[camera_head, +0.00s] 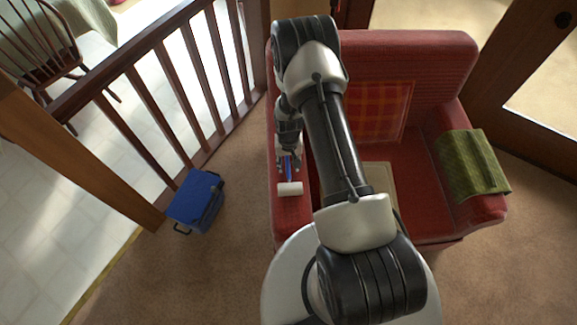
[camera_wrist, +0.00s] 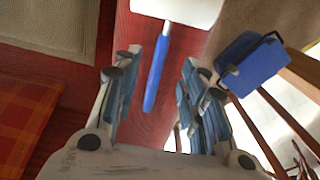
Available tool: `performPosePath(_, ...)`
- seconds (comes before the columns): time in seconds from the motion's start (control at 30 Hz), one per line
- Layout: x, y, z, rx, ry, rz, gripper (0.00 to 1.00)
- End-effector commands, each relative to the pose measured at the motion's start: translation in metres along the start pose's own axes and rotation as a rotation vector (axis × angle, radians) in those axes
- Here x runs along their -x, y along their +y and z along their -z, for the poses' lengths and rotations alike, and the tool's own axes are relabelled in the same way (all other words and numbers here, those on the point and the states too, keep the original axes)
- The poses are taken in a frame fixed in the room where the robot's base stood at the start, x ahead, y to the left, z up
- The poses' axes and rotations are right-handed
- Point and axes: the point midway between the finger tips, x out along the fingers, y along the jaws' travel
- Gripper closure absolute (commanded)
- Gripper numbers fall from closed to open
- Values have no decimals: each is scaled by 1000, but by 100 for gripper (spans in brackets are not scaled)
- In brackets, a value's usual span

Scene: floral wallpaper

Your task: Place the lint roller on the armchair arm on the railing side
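The lint roller (camera_head: 290,188) has a white roll and a blue handle. It is at the red armchair's left arm (camera_head: 292,212), the arm nearest the railing (camera_head: 150,85). In the wrist view its handle (camera_wrist: 157,70) runs between the spread fingers of my gripper (camera_wrist: 160,62), with a gap on each side. The roll points away from my gripper and appears to lie on the red arm surface (camera_wrist: 130,35). My gripper (camera_head: 289,163) is open just behind the roll, low over the arm.
A blue box with a handle (camera_head: 195,200) stands on the carpet between railing and armchair. A green cloth (camera_head: 470,163) drapes over the chair's other arm. A plaid cushion (camera_head: 378,112) and a beige item (camera_head: 380,180) are on the chair.

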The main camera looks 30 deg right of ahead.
Motion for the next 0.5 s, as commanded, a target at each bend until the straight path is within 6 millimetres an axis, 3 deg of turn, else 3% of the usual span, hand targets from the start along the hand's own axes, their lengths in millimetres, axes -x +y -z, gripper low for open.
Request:
performPosePath(0.03, 17, 0, 1, 0, 2, 0, 61)
performPosePath(0.2, 48, 0, 0, 0, 1, 0, 61)
performPosePath(0.5, 82, -2, 4, 7, 9, 1, 61)
